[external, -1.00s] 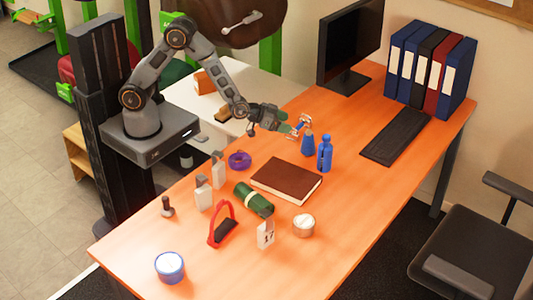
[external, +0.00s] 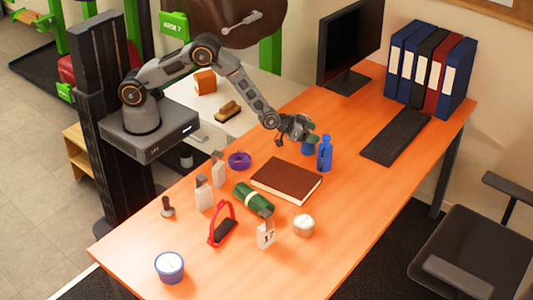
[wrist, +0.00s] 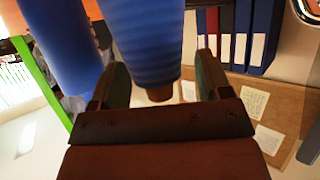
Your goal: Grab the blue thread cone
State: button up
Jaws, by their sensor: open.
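The blue thread cone (external: 307,149) stands upright on the orange desk, its upper part hidden behind my gripper (external: 309,136). In the wrist view, the ribbed blue cone (wrist: 150,40) with its brown tip reaches between the two fingers of my gripper (wrist: 163,62). The fingers are open, one on each side of the cone. Space shows beside the tip; whether either finger touches the cone higher up I cannot tell. A blue bottle (external: 325,154) stands close to the right of the cone; a smooth blue shape (wrist: 58,45) lies outside the left finger in the wrist view.
A brown book (external: 286,181) lies in front of the cone. A monitor (external: 350,45), a keyboard (external: 396,137) and several binders (external: 430,70) are behind and to the right. A purple ring (external: 239,160), green roll (external: 253,198) and tin (external: 303,225) lie nearer.

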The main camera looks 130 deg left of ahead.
jog(key=shift+w+a+f, duration=0.15)
jog(key=shift+w+a, duration=0.1)
jog(key=c, duration=1.3)
